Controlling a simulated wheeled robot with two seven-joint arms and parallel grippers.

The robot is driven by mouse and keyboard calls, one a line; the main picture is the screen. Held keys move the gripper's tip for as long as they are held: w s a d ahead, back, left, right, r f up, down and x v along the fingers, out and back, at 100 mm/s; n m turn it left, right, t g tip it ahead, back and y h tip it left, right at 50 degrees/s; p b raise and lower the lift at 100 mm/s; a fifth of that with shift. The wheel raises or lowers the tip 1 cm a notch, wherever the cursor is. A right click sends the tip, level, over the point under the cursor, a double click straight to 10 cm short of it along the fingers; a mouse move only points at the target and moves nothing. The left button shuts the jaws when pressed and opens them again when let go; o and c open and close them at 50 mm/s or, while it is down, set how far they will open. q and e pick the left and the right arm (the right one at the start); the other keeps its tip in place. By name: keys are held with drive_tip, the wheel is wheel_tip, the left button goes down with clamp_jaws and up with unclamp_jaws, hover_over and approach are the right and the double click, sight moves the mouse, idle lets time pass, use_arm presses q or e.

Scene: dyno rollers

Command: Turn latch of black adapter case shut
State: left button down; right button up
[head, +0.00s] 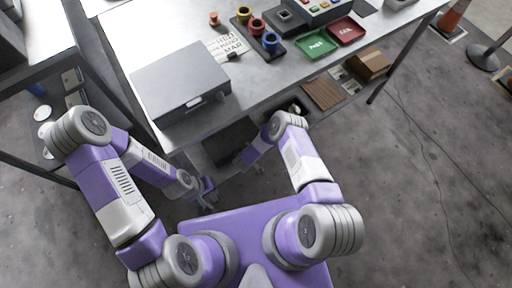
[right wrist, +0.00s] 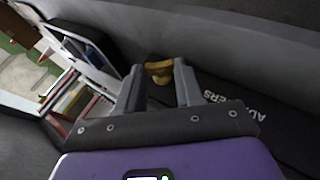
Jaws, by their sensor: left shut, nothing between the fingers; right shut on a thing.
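The black adapter case (right wrist: 285,135) shows as a dark surface with pale, partly hidden lettering in the right wrist view. In the head view a dark case (head: 228,138) is below the table's front edge, partly hidden by my right arm. The yellow-brown latch (right wrist: 159,71) sits between the fingertips of my right gripper (right wrist: 160,85), which is shut on it. That gripper also shows small at the case in the head view (head: 247,160). My left gripper (head: 207,192) is shut and empty, low in front of the table, apart from the case.
A grey box (head: 180,78) stands on the metal table (head: 140,30) above. Coloured cups (head: 257,27), a green tray (head: 315,44) and a red tray (head: 346,30) are farther right. A lower shelf holds a brown slatted piece (head: 323,94).

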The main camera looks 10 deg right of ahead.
drive_tip(key=o, duration=1)
drive_tip(key=shift+o, duration=0.2)
drive_tip(key=p+v, duration=0.3)
drive_tip(key=v, duration=0.4)
drive_tip(key=shift+s+r, duration=0.15)
drive_tip(key=shift+r, duration=0.1)
